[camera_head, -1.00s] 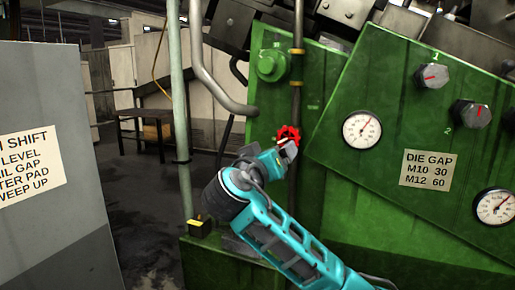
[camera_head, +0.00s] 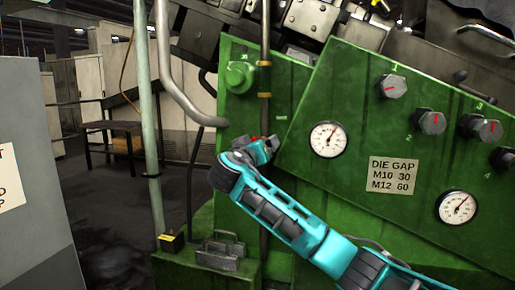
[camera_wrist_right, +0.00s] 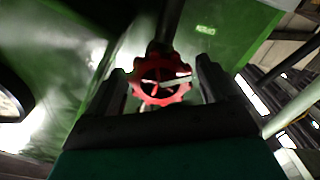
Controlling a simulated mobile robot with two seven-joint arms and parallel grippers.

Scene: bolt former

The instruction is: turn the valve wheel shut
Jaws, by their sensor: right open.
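The red valve wheel (camera_wrist_right: 147,92) shows in the right wrist view, on a dark stem that runs up away from me. My right gripper (camera_wrist_right: 162,70) is open, with one finger on each side of the wheel and a gap visible at both sides. I cannot tell exactly how deep the wheel sits between the fingers. In the head view, my right gripper (camera_head: 265,150) covers most of the wheel, and only small red bits of the wheel (camera_head: 256,139) show at its upper edge. My left gripper is not in view.
The green machine panel (camera_head: 350,205) with gauges and knobs stands behind and right of the gripper. A vertical dark pipe (camera_head: 265,60) runs above the wheel. A pale pole (camera_head: 147,120) and a grey cabinet (camera_head: 35,235) stand left. A metal block with handles (camera_head: 222,250) sits below.

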